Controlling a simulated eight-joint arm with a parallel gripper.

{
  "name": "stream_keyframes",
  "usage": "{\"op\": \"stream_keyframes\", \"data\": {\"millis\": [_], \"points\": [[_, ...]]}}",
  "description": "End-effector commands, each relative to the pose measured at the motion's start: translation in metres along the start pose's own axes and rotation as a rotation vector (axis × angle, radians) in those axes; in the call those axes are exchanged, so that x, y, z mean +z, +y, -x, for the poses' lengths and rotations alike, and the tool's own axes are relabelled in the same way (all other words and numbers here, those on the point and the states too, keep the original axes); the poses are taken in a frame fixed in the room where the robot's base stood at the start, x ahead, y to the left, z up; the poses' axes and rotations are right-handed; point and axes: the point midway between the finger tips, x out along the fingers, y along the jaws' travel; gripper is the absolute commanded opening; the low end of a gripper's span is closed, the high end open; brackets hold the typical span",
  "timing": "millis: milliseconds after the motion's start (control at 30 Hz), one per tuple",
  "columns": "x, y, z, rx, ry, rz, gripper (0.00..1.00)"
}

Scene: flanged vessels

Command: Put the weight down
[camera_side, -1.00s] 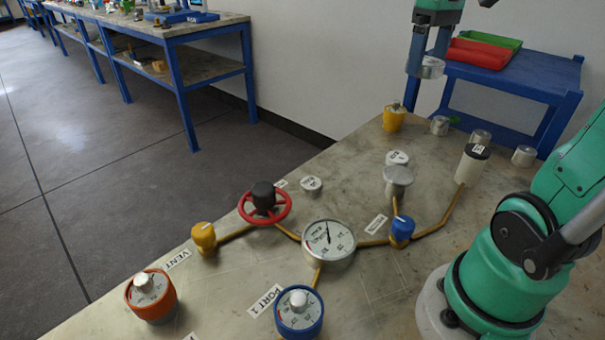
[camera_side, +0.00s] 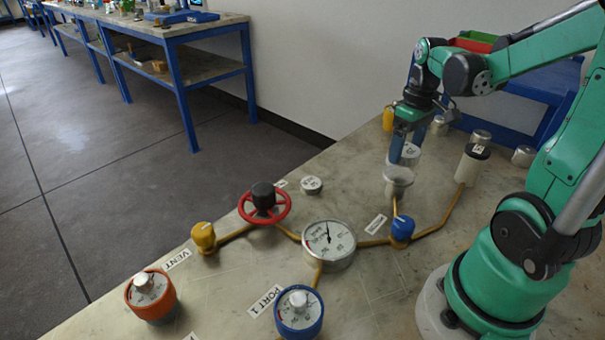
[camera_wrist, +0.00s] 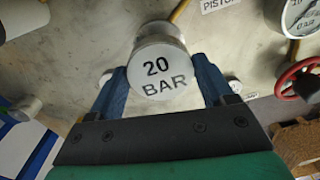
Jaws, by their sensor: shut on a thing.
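The weight (camera_wrist: 158,76) is a silver cylinder whose top reads "20 BAR" in the wrist view. My gripper (camera_wrist: 161,82) is shut on it, with one blue finger on each side. In the side view my gripper (camera_side: 405,148) points down with the weight (camera_side: 411,155) low between its fingers, partly hidden by them. The silver piston plate (camera_side: 398,174) on its post is directly below or just in front of the weight. I cannot tell whether the weight touches the plate.
A black-topped white cylinder (camera_side: 472,164) and silver weights (camera_side: 480,137) (camera_side: 524,156) stand to the right. A blue knob (camera_side: 402,228), gauge (camera_side: 329,244), red handwheel (camera_side: 264,203) and yellow knob (camera_side: 204,237) sit nearer.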

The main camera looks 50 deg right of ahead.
Motion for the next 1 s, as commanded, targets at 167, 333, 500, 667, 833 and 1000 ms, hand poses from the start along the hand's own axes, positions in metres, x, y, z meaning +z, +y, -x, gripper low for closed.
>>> {"op": "stream_keyframes", "data": {"millis": [167, 333, 500, 667, 833, 1000], "points": [[-0.001, 0.001, -0.022, 0.000, 0.000, 0.000, 0.00], [0.000, 0.001, -0.035, 0.000, 0.000, 0.000, 0.00], [0.000, 0.001, -0.035, 0.000, 0.000, 0.000, 0.00], [0.000, 0.001, -0.036, 0.000, 0.000, 0.000, 0.00], [0.000, 0.001, -0.038, 0.000, 0.000, 0.000, 1.00], [0.000, 0.001, -0.038, 0.000, 0.000, 0.000, 1.00]]}}
